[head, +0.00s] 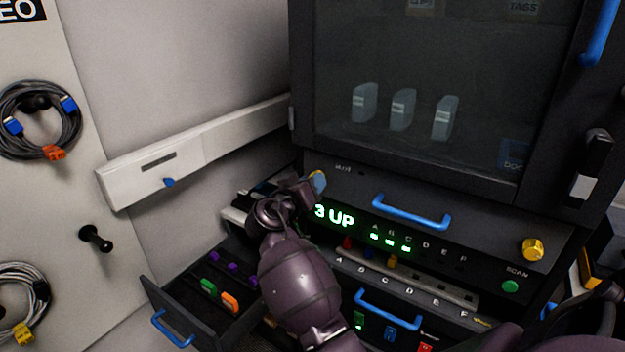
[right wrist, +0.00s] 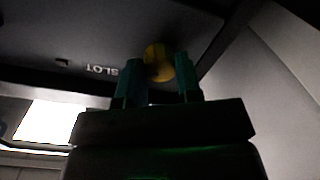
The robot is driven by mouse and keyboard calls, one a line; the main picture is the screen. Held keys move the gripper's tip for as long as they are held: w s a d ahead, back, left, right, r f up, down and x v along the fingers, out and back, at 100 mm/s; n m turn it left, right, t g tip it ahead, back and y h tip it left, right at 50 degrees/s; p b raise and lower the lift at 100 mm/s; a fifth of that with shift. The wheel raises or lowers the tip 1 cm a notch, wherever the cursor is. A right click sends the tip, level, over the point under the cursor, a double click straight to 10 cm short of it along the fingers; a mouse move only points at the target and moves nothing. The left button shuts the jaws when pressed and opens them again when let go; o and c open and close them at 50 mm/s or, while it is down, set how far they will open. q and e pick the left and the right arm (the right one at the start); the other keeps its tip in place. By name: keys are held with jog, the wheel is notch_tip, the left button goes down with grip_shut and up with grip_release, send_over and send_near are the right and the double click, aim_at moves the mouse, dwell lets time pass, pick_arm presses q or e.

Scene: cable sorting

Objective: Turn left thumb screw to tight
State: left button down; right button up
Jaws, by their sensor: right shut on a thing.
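The left thumb screw is a yellow knob (right wrist: 160,62) on the dark panel by the "SLOT" lettering in the right wrist view. My right gripper (right wrist: 162,74) is shut on it, one teal finger on each side. In the head view my right gripper (head: 315,184) is at the panel's upper left corner and mostly hides the screw. The right thumb screw (head: 533,249), also yellow, is at the panel's right end, apart from the gripper. How tight the left screw is cannot be told. My left gripper is not in view.
The panel has a blue handle (head: 411,212) and a lit green "3 UP" display (head: 334,216). An open drawer (head: 205,310) with coloured connectors is below left. A glass-doored cabinet (head: 420,90) stands above. Coiled cables (head: 40,121) hang on the left board.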

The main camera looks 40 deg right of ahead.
pick_arm(q)
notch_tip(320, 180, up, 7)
jog(key=p, duration=0.6)
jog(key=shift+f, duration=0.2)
pick_arm(e)
jog(key=n, duration=0.9)
jog(key=shift+r+n, duration=0.15)
jog(key=shift+n, duration=0.15)
jog(key=o, duration=0.9)
jog(key=shift+g, duration=0.3)
pick_arm(q)
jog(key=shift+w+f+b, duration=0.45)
jog(key=shift+b, duration=0.4)
pick_arm(e)
jog(key=shift+v, duration=5.4)
